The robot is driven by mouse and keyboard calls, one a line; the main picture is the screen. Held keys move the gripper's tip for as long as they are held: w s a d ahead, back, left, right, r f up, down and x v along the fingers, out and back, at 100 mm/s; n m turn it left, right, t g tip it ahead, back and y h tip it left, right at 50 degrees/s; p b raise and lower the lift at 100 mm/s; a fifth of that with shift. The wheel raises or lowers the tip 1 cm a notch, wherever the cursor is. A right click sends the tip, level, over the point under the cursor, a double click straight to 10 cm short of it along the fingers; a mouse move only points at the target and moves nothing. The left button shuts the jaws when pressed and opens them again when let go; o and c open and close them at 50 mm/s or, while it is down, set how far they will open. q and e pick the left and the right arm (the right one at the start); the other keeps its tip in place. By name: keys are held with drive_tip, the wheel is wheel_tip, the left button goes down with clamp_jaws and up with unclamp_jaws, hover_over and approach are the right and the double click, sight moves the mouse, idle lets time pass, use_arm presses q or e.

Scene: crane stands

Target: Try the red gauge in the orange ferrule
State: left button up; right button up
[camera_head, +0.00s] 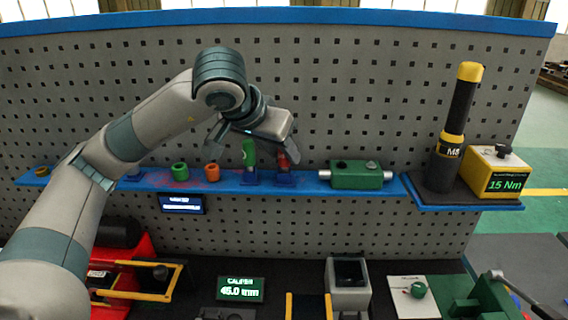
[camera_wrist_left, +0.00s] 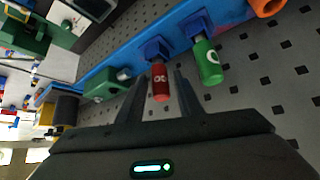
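The red gauge (camera_head: 283,160) stands upright in a blue holder on the blue shelf. In the left wrist view the red gauge (camera_wrist_left: 160,84) lies between the fingers of my left gripper (camera_wrist_left: 155,79), with a gap visible on each side. My left gripper (camera_head: 252,154) is open and reaches down from above. The orange ferrule (camera_head: 212,172) stands on the shelf to the left of the gauges; its edge also shows at the top of the wrist view (camera_wrist_left: 267,7). My right gripper is in neither view.
A green gauge (camera_head: 249,153) stands in its holder just left of the red one. A green ferrule (camera_head: 180,171) is left of the orange one. A green block (camera_head: 356,174) sits to the right on the blue shelf (camera_head: 318,187). A pegboard (camera_head: 330,80) rises behind.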

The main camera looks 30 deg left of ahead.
use_arm(q)
clamp_jaws()
drive_tip(key=shift+r, duration=0.25)
drive_tip(key=shift+r+p, duration=1.45)
drive_tip(key=shift+r, duration=1.05)
drive_tip(key=shift+s+a, duration=0.1)
drive_tip(key=shift+a, duration=0.05)
